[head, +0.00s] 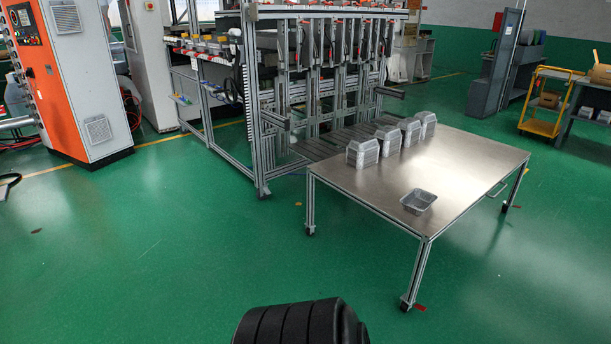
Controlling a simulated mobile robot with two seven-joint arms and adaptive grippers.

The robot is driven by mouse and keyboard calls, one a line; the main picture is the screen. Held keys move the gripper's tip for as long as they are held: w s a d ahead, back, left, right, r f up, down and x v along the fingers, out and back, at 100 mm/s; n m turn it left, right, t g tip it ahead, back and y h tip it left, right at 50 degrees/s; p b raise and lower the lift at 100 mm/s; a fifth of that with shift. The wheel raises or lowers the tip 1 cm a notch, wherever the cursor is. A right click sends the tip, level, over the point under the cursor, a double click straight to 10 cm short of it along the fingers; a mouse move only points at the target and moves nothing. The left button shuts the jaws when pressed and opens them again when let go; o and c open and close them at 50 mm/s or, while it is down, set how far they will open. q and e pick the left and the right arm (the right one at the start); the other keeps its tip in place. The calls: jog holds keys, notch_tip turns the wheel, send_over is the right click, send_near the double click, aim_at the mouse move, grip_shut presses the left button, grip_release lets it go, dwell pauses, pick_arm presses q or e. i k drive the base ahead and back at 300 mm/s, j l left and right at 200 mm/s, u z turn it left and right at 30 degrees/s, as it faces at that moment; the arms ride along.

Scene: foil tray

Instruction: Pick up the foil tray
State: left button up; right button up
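A single foil tray (419,201) sits upright and open on the metal table (400,177), near the table's front right part. It is silver and rectangular, and it looks empty. Several taller stacks of foil trays (363,156) stand in a row along the table's back left edge. Neither of my grippers shows in the head view. A black ribbed part at the bottom edge looks like part of my own body. The table is some distance ahead, to the right of this part.
Green floor (180,240) is open in front of and left of the table. A metal-framed machine (300,90) stands behind the table. An orange and white cabinet (75,75) is at the left. A yellow cart (543,105) is at the back right. The table has legs on casters.

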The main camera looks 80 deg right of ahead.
aim_at(418, 200)
jog(key=z, duration=3.55)
jog(key=i+l+u, duration=0.45)
jog(key=i+l, duration=1.15)
